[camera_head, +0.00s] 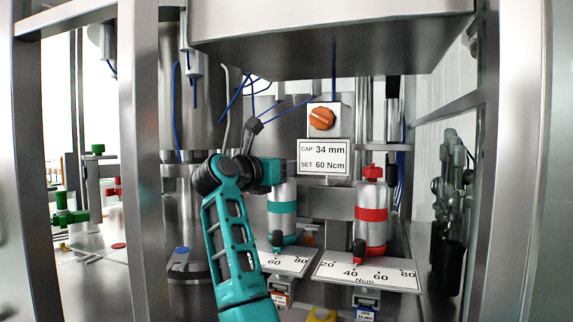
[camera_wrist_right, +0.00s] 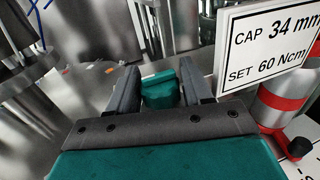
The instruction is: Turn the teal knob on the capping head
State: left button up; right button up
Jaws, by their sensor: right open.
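The capping head with the teal band (camera_head: 283,208) stands at the middle of the head view, a white cylinder above a scale plate (camera_head: 296,262). Its pointer (camera_head: 277,240) appears near the 60 mark. In the right wrist view the teal knob (camera_wrist_right: 160,92) shows between the two fingers of my right gripper (camera_wrist_right: 158,70). The fingers are open, one on each side of it; I cannot tell whether they touch it. In the head view my right arm and gripper (camera_head: 268,173) cover the top of the teal head. My left gripper is not in view.
A capping head with a red band (camera_head: 371,212) stands close on the right. A sign (camera_head: 323,157) reads cap 34 mm, set 60 Ncm, below an orange knob (camera_head: 321,119). Metal posts (camera_head: 140,160) and an overhead housing (camera_head: 330,35) frame the space.

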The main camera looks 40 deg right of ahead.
jog(key=shift+w+d, duration=0.15)
jog(key=shift+d, duration=0.5)
jog(key=c, duration=0.7)
